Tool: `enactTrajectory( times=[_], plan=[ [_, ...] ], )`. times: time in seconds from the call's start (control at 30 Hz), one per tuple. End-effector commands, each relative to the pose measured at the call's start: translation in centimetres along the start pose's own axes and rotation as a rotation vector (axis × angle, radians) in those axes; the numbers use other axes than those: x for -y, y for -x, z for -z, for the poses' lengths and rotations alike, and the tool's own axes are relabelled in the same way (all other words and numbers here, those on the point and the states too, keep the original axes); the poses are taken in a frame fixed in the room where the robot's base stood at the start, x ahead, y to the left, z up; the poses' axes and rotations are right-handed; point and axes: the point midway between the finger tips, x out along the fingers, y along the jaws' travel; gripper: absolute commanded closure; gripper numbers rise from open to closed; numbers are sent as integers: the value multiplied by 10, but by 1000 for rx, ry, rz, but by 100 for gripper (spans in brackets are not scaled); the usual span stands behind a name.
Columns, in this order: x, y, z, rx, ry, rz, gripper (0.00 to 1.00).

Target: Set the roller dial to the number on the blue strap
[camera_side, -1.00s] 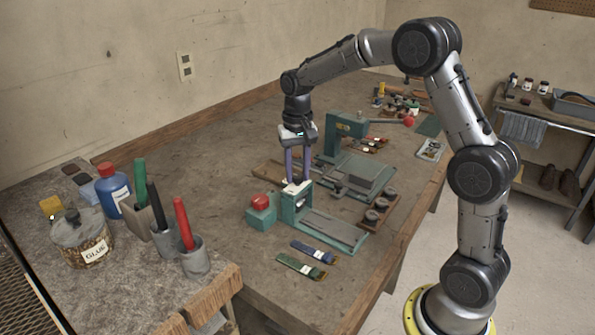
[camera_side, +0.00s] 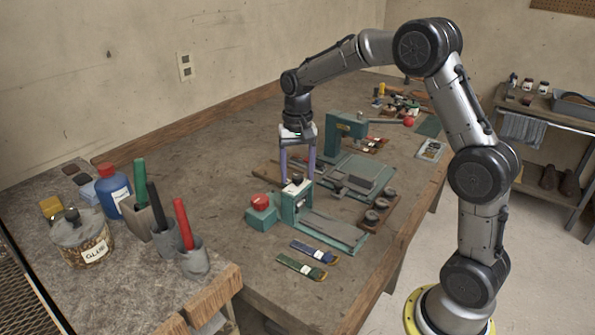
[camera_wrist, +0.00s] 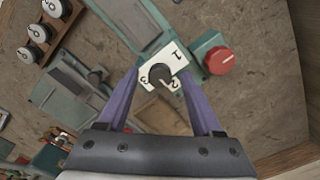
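The roller dial is a black knob (camera_wrist: 161,75) on a white plate (camera_wrist: 178,50) marked 1, 2 and 3. Its white pointer line is turned toward the 2. In the side view the knob (camera_side: 297,179) sits on top of the green roller machine (camera_side: 289,208). My gripper (camera_wrist: 160,72) is open, its purple fingers apart on either side of the knob; it also shows above the machine in the side view (camera_side: 297,174). The blue strap (camera_side: 308,249) lies on the bench in front of the machine. Its white tag is too small to read.
A red button on a green box (camera_side: 261,201) stands left of the machine. A green strap (camera_side: 296,264) lies beside the blue one.

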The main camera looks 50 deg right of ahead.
Motion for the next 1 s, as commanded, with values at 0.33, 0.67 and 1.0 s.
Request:
enactTrajectory(
  times=[0.33,0.67,1.0],
  plan=[
    [0,9,0,-1,0,1,33],
    [1,75,1,-4,0,3,33],
    [0,129,1,0,0,0,33]
  ],
)
